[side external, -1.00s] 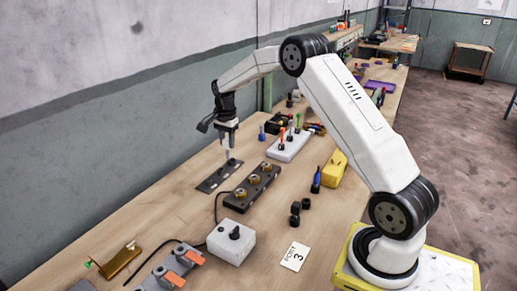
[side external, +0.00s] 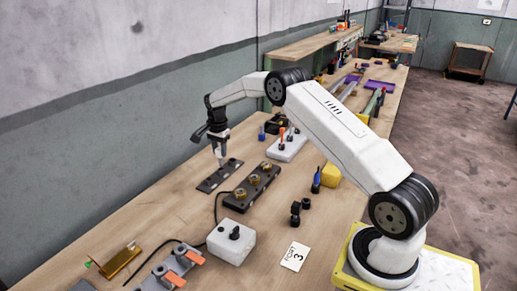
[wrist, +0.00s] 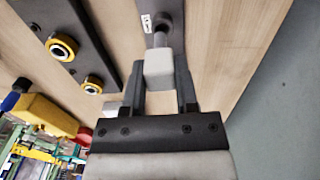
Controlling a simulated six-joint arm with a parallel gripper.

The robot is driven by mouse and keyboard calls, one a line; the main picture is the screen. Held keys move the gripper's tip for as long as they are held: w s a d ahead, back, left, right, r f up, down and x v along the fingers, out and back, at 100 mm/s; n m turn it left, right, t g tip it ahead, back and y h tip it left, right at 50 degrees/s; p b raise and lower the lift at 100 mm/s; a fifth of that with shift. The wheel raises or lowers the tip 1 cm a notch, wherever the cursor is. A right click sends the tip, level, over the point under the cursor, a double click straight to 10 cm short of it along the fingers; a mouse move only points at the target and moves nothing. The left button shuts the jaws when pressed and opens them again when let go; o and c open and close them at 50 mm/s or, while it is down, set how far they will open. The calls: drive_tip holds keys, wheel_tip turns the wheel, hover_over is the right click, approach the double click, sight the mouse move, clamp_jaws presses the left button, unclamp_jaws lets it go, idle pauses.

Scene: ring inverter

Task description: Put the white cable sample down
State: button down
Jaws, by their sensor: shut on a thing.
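The white cable sample (wrist: 158,72) is a pale block with a grey pin at its far end. It is held upright between the two fingers of my gripper (wrist: 160,63), which are shut on it. The pin meets or lies just over the dark flat plate (wrist: 172,16) with a small white label. In the side view my gripper (side external: 219,147) points down over the same plate (side external: 208,184), with the sample (side external: 221,161) close above its surface. I cannot tell whether the pin is inside a hole.
A dark block with several brass rings (side external: 253,188) lies beside the plate. A white box with a black knob (side external: 231,243), orange-handled clamps (side external: 180,269) and a PORT 3 card (side external: 294,257) are nearer. A white holder (side external: 287,147) stands behind. The wall (side external: 100,150) is left.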

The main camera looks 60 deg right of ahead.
sight(220, 157)
drive_tip(key=shift+w+f, duration=0.15)
drive_tip(key=shift+f, duration=1.6)
drive_tip(key=shift+f, duration=0.1)
drive_tip(key=shift+c, duration=1.8)
unclamp_jaws()
wheel_tip(220, 157, up, 12)
drive_tip(key=shift+r, duration=0.1)
